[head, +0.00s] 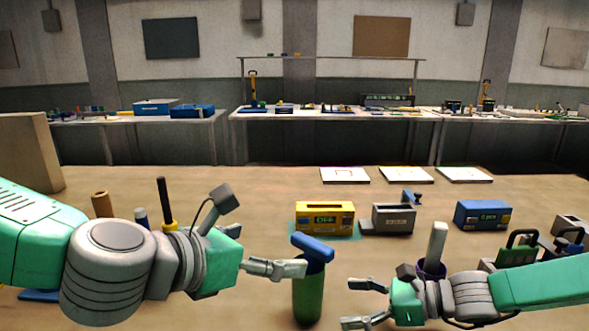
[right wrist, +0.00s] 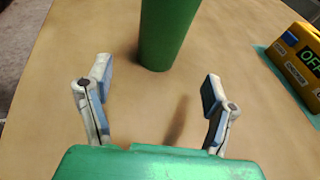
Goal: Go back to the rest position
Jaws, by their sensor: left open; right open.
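My left gripper (head: 283,268) is open. Its fingers are seen nearly edge-on in the head view, beside the green cylinder (head: 308,295). Whether they touch it cannot be told. A blue bar-shaped piece (head: 313,248) sits tilted at the cylinder's top. My right gripper (head: 362,303) is open and low over the table, to the right of the cylinder. In the right wrist view, its two fingers (right wrist: 157,100) stand wide apart with nothing between them. The green cylinder (right wrist: 167,35) stands beyond the fingertips there.
A yellow box reading OFF (head: 324,219), a grey device (head: 393,218) and a blue counter box (head: 481,215) stand behind. A pale handle (head: 437,246) rises from a purple cup by my right arm. White plates (head: 345,175) lie farther back. Dark-handled tools (head: 520,243) are at right.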

